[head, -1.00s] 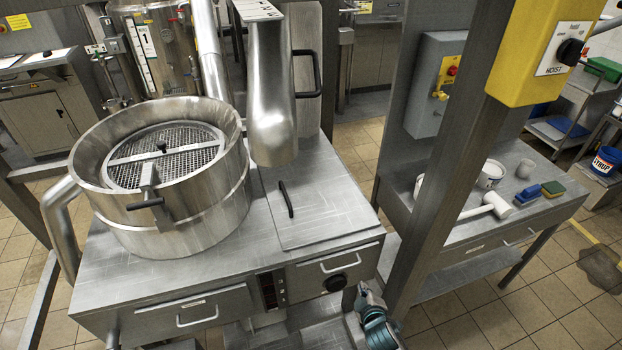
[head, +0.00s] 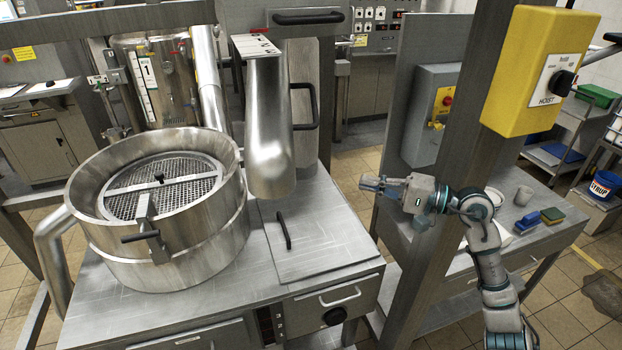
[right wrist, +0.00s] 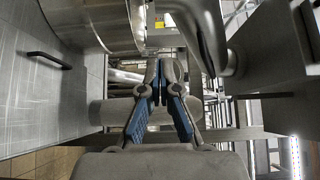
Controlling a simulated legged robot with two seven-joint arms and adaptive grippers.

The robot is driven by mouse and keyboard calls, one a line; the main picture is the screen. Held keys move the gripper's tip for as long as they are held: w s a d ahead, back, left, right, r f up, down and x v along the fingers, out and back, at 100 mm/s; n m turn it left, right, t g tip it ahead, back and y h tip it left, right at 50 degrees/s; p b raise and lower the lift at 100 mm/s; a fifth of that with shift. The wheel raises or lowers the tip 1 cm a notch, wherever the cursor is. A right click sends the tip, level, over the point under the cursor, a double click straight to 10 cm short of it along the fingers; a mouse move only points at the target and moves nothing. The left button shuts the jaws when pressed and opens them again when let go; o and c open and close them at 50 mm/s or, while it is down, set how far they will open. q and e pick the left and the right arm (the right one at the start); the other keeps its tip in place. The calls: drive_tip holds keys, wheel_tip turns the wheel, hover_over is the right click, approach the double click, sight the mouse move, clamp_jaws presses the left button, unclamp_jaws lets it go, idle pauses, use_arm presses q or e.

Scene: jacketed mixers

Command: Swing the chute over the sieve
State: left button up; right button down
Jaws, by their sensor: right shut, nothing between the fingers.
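The chute (head: 268,125) is a shiny metal spout that hangs above the bench top, to the right of the sieve, with its lower end over the bench. A black handle (head: 303,105) sticks out on its right side. The sieve (head: 160,190) is a round mesh inside a wide steel drum on the left of the bench, with a bar across it. My right gripper (head: 372,184) is shut and empty, to the right of the chute and its handle, apart from both. In the right wrist view its blue-padded fingers (right wrist: 160,75) are together. My left gripper is not in view.
A grey post (head: 440,190) with a yellow hoist box (head: 540,70) stands just right of my right gripper. A flat hatch with a handle (head: 284,230) lies on the bench below the chute. A side table (head: 545,235) holds a cup, a brush and a sponge.

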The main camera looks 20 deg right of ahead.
use_arm(q)
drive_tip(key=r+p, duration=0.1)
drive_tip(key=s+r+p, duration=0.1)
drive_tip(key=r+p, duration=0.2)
drive_tip(key=p, duration=0.1)
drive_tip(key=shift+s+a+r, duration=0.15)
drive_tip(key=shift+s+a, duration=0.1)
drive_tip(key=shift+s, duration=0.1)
use_arm(e)
drive_tip(key=s+a+x, duration=0.1)
drive_tip(key=s+x, duration=0.1)
drive_tip(key=x, duration=1)
drive_tip(key=shift+a+f, duration=0.2)
drive_tip(key=shift+a, duration=0.45)
drive_tip(key=shift+w, duration=0.2)
